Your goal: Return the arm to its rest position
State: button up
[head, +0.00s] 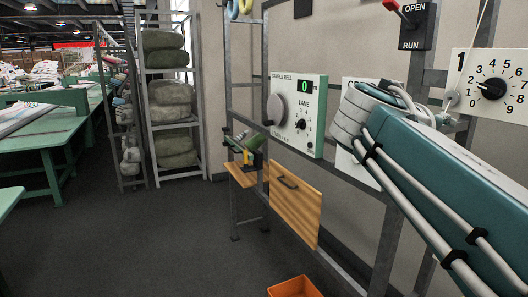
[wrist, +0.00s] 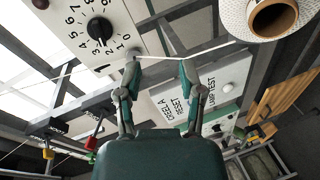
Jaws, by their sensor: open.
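My gripper (wrist: 160,75) shows in the wrist view with its two fingers spread apart and nothing solid held between them. A white thread (wrist: 160,57) runs across just by the fingertips; I cannot tell whether it touches them. Beyond the fingers are a dial panel (wrist: 95,28) at upper left and a labelled button panel (wrist: 222,95) at right. In the head view my teal arm reaches in from the right, in front of the frame. The gripper itself cannot be made out there.
A metal frame carries a panel with a grey reel and lane knob (head: 298,112), an OPEN/RUN lever (head: 408,20) and a dial (head: 492,88). A white cone (wrist: 275,15) is near the gripper.

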jog(key=s+a+f+y, duration=0.4)
jog(key=a+f, duration=0.1)
jog(key=f, duration=0.5)
jog(key=s+a+f+m+g+y, duration=0.1)
jog(key=s+a+f+y, duration=0.4)
jog(key=f, duration=0.6)
jog(key=s+a+f+m+y, duration=0.1)
jog(key=s+a+f+y, duration=0.3)
jog(key=f, duration=0.7)
jog(key=shift+s+a+g+y, duration=0.4)
jog(key=shift+s+a, duration=0.05)
jog(key=shift+s, duration=0.3)
jog(key=shift+r, duration=0.1)
